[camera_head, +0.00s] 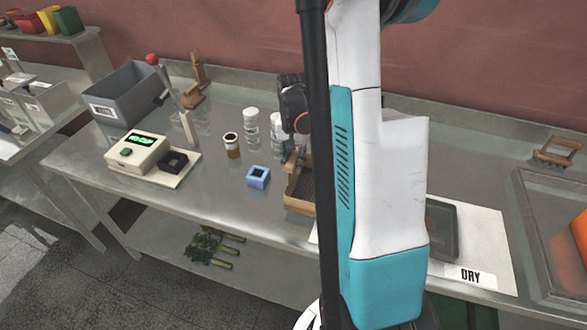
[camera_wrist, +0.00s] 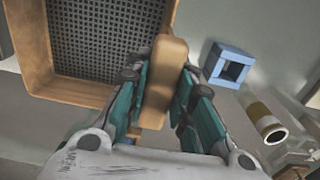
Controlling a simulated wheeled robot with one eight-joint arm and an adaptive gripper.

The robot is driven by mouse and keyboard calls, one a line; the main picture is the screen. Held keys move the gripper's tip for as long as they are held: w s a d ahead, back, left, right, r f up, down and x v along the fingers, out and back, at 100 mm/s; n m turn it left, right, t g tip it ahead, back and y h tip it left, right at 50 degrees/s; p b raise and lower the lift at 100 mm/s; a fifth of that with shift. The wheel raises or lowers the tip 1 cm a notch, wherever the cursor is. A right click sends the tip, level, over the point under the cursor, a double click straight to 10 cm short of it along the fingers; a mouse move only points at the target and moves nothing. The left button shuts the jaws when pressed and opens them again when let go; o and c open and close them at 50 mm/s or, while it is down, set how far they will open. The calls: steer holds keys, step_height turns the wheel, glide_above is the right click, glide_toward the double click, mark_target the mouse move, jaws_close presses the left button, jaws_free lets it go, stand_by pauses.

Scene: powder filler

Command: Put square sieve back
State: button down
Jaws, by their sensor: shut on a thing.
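The square sieve has a wooden frame and a dark mesh. In the head view the sieve (camera_head: 297,203) is at the middle of the metal bench, partly hidden by my arm. In the wrist view the sieve (camera_wrist: 34,50) fills the upper left. My gripper (camera_wrist: 160,78) is shut on its wooden handle, with a teal finger on each side. In the head view my gripper (camera_head: 293,155) is above the handle, mostly hidden. I cannot tell whether the sieve touches the bench.
A blue square block (camera_head: 258,177) stands left of the sieve, with an amber jar (camera_head: 232,146) and white-capped bottles behind. A scale (camera_head: 140,152) and a grey bin (camera_head: 125,95) are farther left. A DRY mat (camera_head: 490,240) with a dark tray (camera_head: 441,228) lies right.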

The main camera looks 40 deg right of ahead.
step_height(320, 180, down, 3)
steer(key=shift+f, duration=0.1)
steer(key=c, duration=1.4)
jaws_free()
steer(key=shift+b, duration=0.3)
step_height(320, 180, up, 12)
steer(key=shift+r+p, duration=0.1)
steer(key=shift+p, duration=1)
